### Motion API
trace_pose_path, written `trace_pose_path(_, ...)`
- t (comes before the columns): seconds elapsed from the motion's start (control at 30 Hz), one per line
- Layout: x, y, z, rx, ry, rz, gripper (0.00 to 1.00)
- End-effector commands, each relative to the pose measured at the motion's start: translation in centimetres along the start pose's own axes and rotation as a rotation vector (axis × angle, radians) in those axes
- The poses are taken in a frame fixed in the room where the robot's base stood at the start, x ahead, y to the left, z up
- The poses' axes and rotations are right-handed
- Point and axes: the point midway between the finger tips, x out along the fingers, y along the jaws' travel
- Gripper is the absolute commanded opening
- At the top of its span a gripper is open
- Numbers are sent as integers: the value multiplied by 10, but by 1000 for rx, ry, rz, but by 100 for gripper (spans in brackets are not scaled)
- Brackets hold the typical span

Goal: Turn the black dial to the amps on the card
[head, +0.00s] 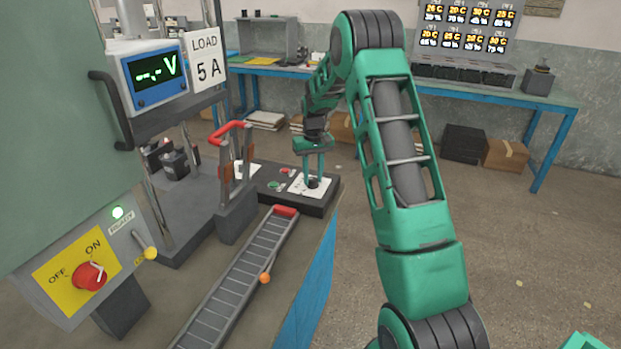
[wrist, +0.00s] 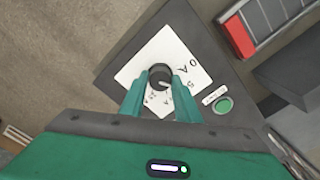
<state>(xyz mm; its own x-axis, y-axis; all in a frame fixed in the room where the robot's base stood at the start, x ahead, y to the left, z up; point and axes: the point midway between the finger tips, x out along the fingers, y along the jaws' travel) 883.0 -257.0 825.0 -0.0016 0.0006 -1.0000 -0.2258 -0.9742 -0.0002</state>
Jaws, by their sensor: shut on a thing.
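The black dial (wrist: 159,74) stands on a white scale plate (wrist: 137,77) on a dark control box (head: 265,184). My gripper (wrist: 158,84) is shut on the dial, with one green finger on each side of it. In the head view my gripper (head: 314,178) reaches down onto the plate. Marks "0 A" and "5" show on the plate in the wrist view, with smaller marks partly hidden near the fingers. The dial's exact pointing is hard to tell. The card (head: 206,58) reads "LOAD 5 A".
A green button (wrist: 224,104) sits beside the plate. A voltmeter (head: 154,77) shows dashes. A roller track (head: 240,280) with a red end runs in front of the box.

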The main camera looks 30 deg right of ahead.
Motion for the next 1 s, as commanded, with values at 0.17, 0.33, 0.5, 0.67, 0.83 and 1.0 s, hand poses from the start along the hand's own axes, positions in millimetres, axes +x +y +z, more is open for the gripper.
trace_pose_path(0.17,-1,-1,0,59,1,0,7)
trace_pose_path(0.33,-1,-1,0,86,2,0,7)
trace_pose_path(0.5,-1,-1,-1,91,2,0,7)
trace_pose_path(0.67,-1,-1,-1,91,2,0,7)
trace_pose_path(0.83,-1,-1,-1,90,2,0,48)
trace_pose_path(1.0,0,-1,0,91,1,0,48)
